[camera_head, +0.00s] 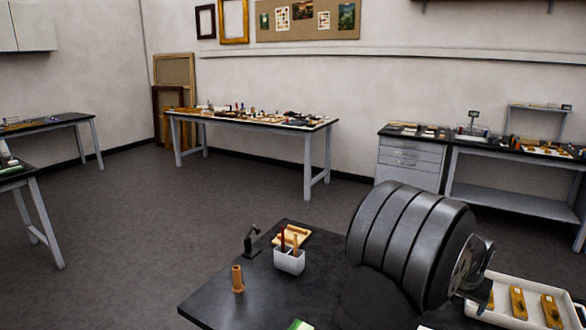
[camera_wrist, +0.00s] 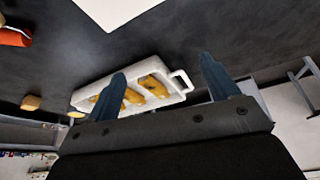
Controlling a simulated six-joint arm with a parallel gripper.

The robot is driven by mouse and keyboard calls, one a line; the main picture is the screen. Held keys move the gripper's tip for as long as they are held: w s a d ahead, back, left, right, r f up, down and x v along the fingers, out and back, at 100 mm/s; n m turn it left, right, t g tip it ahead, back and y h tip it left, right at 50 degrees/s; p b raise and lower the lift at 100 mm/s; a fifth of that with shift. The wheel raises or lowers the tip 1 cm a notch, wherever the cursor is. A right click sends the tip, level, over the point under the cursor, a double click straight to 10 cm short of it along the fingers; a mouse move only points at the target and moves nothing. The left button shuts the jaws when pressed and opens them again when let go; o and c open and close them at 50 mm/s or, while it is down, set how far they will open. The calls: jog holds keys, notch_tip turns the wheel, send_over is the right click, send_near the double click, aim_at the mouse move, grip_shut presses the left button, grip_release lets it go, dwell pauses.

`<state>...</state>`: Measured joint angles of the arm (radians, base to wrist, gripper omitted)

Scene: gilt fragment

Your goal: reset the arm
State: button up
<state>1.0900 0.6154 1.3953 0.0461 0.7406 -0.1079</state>
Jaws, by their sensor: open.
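My gripper (camera_wrist: 163,65) shows in the wrist view with its two blue fingers wide apart and nothing between them. A white tray (camera_wrist: 174,96) with several gilt pieces lies beyond the fingers, partly hidden by the left one. In the head view my dark arm fills the right foreground, and the gripper end is mostly hidden behind it. The tray (camera_head: 537,284) stands there at the lower right, beside the arm, holding upright-looking gold pieces. I cannot tell the exact gap between the fingers and the tray.
The black worktable (camera_head: 215,300) holds a white cup of tools (camera_head: 289,262), an orange-brown cylinder (camera_head: 237,279), a small dark stand (camera_head: 251,242) and a wooden piece (camera_head: 291,235). The wrist view shows an orange object (camera_wrist: 14,37) and a tan block (camera_wrist: 31,103). The table's front left is mostly clear.

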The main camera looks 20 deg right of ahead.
jog(key=shift+w+a+f, duration=0.1)
jog(key=shift+w+f, duration=0.25)
jog(key=shift+w, duration=0.25)
jog(key=shift+w+f, duration=0.3)
jog(key=shift+w, duration=0.25)
jog(key=s+a+r, duration=0.3)
jog(key=s+a, duration=0.1)
jog(key=s, duration=0.2)
jog(key=s+a+r, duration=0.3)
jog(key=s+a, duration=0.2)
jog(key=s, duration=0.2)
jog(key=shift+a+r, duration=0.3)
jog(key=shift+r, duration=0.1)
